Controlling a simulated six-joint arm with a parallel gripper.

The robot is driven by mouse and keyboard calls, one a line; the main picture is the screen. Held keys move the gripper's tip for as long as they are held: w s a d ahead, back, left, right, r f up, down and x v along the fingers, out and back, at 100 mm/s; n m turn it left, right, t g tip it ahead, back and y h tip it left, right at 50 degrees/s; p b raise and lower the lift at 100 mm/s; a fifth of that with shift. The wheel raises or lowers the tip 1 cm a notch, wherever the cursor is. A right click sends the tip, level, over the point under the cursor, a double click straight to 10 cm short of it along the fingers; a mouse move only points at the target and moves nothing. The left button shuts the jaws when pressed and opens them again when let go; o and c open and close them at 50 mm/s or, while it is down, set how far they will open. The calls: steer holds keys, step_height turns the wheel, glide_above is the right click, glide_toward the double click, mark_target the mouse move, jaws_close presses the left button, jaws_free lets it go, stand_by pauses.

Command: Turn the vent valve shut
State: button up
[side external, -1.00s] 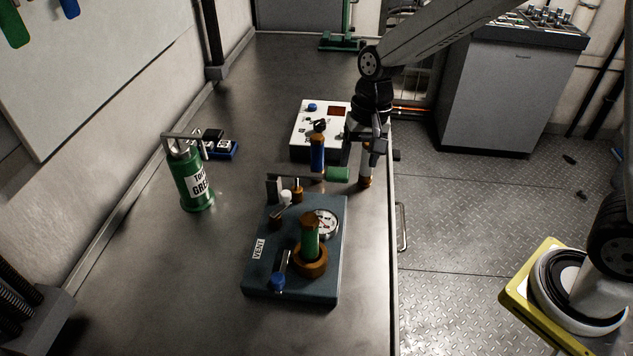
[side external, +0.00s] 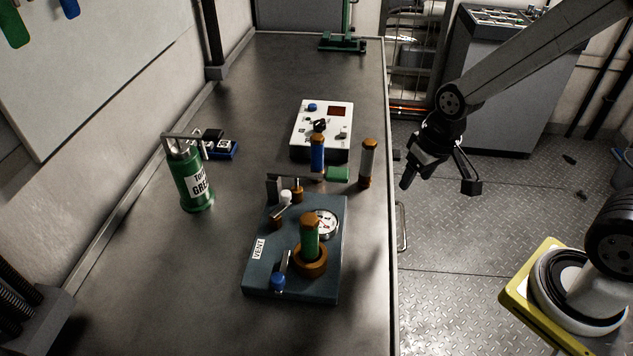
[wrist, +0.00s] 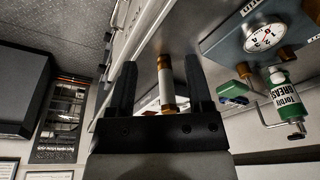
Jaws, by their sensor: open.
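A blue-grey block (side external: 265,285) with a white VENT label (side external: 258,249) stands on the bench. I cannot tell for sure which lever is the vent valve. A round gauge (side external: 325,223) sits on the block; the gauge also shows in the wrist view (wrist: 263,38). My gripper (side external: 438,183) is open and empty, out past the bench's right edge, well apart from the block. Its fingers (wrist: 160,66) show spread in the wrist view.
A grey, brown-capped cylinder (side external: 368,163) stands near the bench's right edge. A green-and-brown cylinder (side external: 310,236) stands in a brown ring on the block. A green grease can (side external: 194,182) is at left, a white control box (side external: 316,144) behind.

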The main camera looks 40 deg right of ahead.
steer(key=shift+s+d+f+n, duration=0.15)
steer(key=shift+s+d+n, duration=0.15)
steer(key=shift+s, duration=0.3)
steer(key=shift+s+d+f+n, duration=0.2)
steer(key=shift+s+n, duration=0.1)
steer(key=shift+s, duration=0.25)
steer(key=shift+r, duration=0.1)
steer(key=m+g+y, duration=0.2)
steer(key=m+g, duration=0.4)
glide_toward(286, 192)
steer(key=shift+s+a+f, duration=0.15)
steer(key=shift+s+f, duration=0.05)
steer(key=shift+f, duration=0.4)
steer(key=shift+x, duration=3.9)
jaws_close()
